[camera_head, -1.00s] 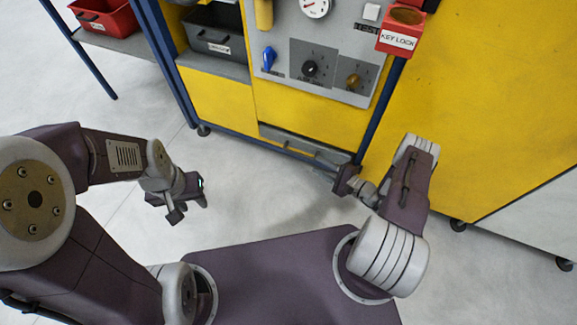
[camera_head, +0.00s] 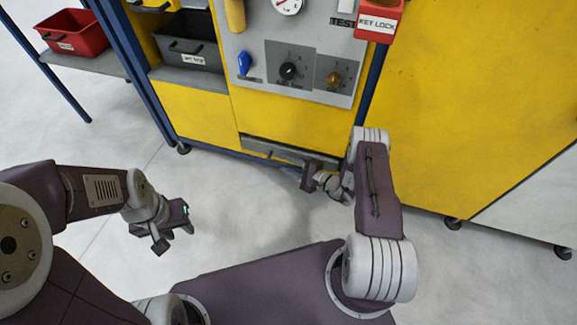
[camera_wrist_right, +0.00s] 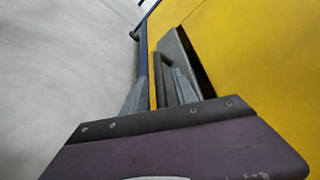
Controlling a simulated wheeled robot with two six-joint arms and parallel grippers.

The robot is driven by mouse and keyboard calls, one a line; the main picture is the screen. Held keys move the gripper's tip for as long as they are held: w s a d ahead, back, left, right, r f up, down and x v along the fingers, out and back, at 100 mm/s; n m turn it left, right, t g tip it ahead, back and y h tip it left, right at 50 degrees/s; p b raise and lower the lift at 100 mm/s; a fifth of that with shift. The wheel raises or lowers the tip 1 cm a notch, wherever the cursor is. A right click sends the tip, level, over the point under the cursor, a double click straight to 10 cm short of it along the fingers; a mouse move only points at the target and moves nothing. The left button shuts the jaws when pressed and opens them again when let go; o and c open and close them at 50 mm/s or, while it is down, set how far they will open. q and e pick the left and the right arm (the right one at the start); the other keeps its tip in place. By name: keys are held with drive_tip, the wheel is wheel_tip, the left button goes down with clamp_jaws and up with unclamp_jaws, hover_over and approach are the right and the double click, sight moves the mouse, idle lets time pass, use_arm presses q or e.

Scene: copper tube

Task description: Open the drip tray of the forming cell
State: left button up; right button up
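The drip tray (camera_head: 262,150) is a grey drawer front low on the yellow forming cell. In the right wrist view, the tray's grey front (camera_wrist_right: 174,46) stands beside a dark gap. Its dark bar handle (camera_wrist_right: 162,68) runs between the two grey fingers of my right gripper (camera_wrist_right: 160,92). The fingers are apart, with yellow showing between the left finger and the handle. In the head view, my right gripper (camera_head: 308,177) is at the tray's right end. My left gripper (camera_head: 172,228) hangs over open floor, away from the cell; its finger gap is unclear.
Above the tray is a control panel (camera_head: 315,50) with knobs, a gauge and a blue lever. A red key lock box (camera_head: 378,20) is at its right. Black (camera_head: 190,42) and red (camera_head: 75,33) bins stand on shelves at left. Blue frame legs and castors border the clear floor.

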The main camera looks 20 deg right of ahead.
clamp_jaws()
idle(1.3)
